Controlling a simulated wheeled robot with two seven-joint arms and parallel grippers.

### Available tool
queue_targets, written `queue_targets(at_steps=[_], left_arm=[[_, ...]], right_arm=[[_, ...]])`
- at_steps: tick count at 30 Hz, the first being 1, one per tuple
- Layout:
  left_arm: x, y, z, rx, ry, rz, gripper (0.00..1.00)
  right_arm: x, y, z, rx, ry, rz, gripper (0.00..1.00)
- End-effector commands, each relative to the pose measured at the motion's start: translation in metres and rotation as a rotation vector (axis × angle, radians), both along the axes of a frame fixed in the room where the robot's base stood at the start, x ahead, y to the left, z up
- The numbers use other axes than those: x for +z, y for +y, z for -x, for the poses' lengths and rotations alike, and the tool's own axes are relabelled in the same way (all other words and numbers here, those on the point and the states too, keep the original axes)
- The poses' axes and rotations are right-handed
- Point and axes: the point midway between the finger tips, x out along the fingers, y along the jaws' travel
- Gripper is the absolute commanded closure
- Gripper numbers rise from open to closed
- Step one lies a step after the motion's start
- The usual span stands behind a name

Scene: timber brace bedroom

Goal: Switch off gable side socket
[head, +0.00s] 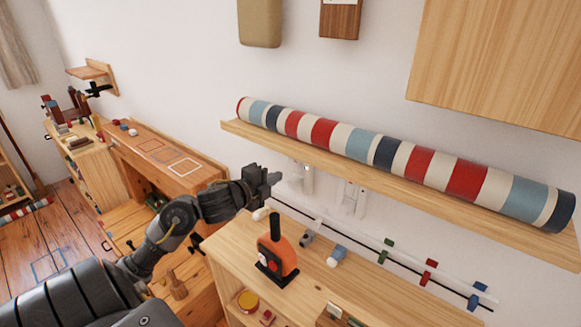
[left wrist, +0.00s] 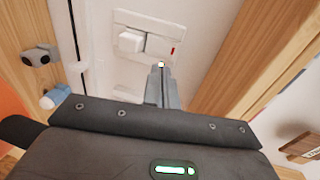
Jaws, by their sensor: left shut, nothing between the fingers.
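Two white wall sockets are under the wall shelf in the head view: one (head: 307,181) just right of my left gripper and another (head: 352,199) further right. I cannot tell from labels which is the gable side one. In the left wrist view a white socket plate (left wrist: 150,20) carries a white plug (left wrist: 131,41) and a small switch with a red mark (left wrist: 173,49). My left gripper (head: 275,178) is shut and empty. Its fingertips (left wrist: 161,66) are just below the plate in that view, near the switch; contact cannot be told. My right gripper is not in view.
A wooden wall shelf (head: 232,127) with a striped roll (head: 365,150) overhangs the sockets. Below, a wooden cabinet top (head: 238,238) holds an orange device with a black handle (head: 277,255). Coloured clips (head: 430,268) sit along a dark cord. A desk (head: 150,140) stands left.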

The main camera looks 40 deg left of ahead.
Motion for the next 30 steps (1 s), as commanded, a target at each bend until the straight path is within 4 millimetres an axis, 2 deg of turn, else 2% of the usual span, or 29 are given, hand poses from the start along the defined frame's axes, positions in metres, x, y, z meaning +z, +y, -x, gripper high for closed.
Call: queue_targets(at_steps=[1,6,12,26,30], left_arm=[[0.001,0.0,-0.011,0.0,-0.003,0.006,1.0],[-0.001,0.001,-0.041,0.001,-0.001,0.004,1.0],[0.001,0.001,-0.063,0.0,-0.001,0.003,1.0],[-0.001,0.001,-0.069,-0.001,0.0,-0.001,1.0],[0.002,0.001,-0.077,-0.001,0.0,-0.002,1.0]], right_arm=[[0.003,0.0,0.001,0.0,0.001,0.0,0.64],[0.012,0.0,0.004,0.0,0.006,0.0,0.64],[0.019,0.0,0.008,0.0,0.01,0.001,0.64],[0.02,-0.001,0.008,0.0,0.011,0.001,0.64],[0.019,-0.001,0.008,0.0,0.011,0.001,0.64]])
